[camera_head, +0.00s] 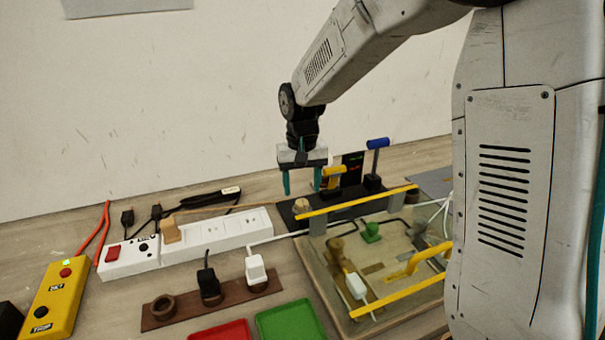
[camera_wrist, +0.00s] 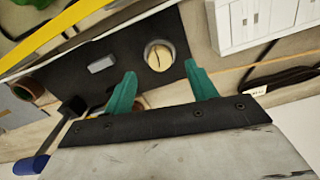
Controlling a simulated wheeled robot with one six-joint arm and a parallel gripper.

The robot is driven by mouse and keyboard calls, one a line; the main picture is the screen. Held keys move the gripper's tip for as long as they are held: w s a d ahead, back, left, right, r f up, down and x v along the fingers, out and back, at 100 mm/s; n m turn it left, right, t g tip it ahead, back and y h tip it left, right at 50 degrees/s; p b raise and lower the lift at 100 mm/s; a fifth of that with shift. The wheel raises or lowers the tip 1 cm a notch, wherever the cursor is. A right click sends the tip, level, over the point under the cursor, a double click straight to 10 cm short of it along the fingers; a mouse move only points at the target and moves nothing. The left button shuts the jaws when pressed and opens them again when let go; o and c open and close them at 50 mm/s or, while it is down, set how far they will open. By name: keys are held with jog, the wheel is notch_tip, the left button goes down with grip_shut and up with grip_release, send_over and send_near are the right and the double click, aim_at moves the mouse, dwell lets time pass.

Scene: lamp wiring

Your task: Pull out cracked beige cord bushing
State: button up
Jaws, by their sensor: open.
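The beige cord bushing (camera_wrist: 158,55) sits in a round opening of a black plate (camera_wrist: 125,45), with a dark crack line across its face. In the head view the bushing (camera_head: 301,206) stands at the left end of the black plate. My gripper (camera_head: 302,186) hangs above it, fingers pointing down. In the wrist view the two teal fingers of my gripper (camera_wrist: 160,72) are open and empty, and the bushing shows just beyond the gap between their tips. The fingers look apart from it.
A yellow bar (camera_head: 355,202) runs close to the bushing above a clear-topped case (camera_head: 330,285). Yellow and blue (camera_head: 377,145) handled levers stand to the right. A white power strip (camera_head: 190,240) lies left, with red (camera_head: 220,331) and green (camera_head: 290,321) trays in front.

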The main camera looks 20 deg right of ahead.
aim_at(302, 202)
jog(key=shift+f, duration=2.3)
jog(key=c, duration=1.2)
jog(key=shift+r, duration=0.7)
jog(key=shift+r, duration=2.3)
